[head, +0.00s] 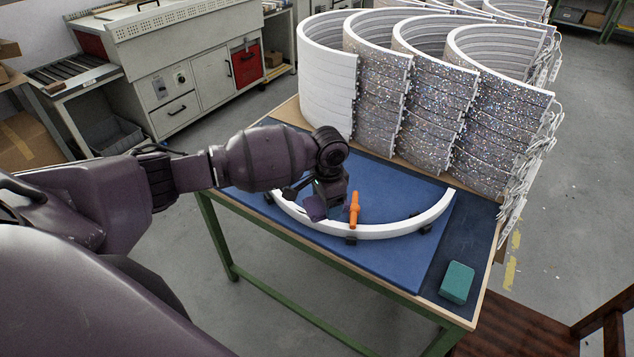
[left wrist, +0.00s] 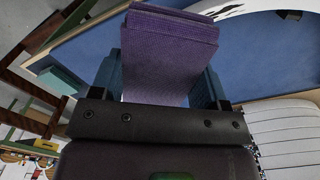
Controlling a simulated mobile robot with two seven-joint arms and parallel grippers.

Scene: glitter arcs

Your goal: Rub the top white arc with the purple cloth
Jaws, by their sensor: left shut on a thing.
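A white arc (head: 390,231) lies on the blue mat (head: 400,183), curving toward the table's front edge, with small black blocks along it. Part of its left side is hidden behind my gripper. My left gripper (head: 326,204) is shut on a folded purple cloth (head: 315,208), over the left part of this arc. The cloth fills the space between the fingers in the left wrist view (left wrist: 168,50), with the arc (left wrist: 235,9) just beyond it. I cannot tell whether cloth and arc touch. My right gripper is not in view.
An orange-handled tool (head: 354,210) is just right of my left gripper. A teal block (head: 457,282) lies at the table's front right. Stacks of white arcs (head: 327,85) and glittery arcs (head: 433,105) stand behind the mat. The mat inside the arc's curve is mostly clear.

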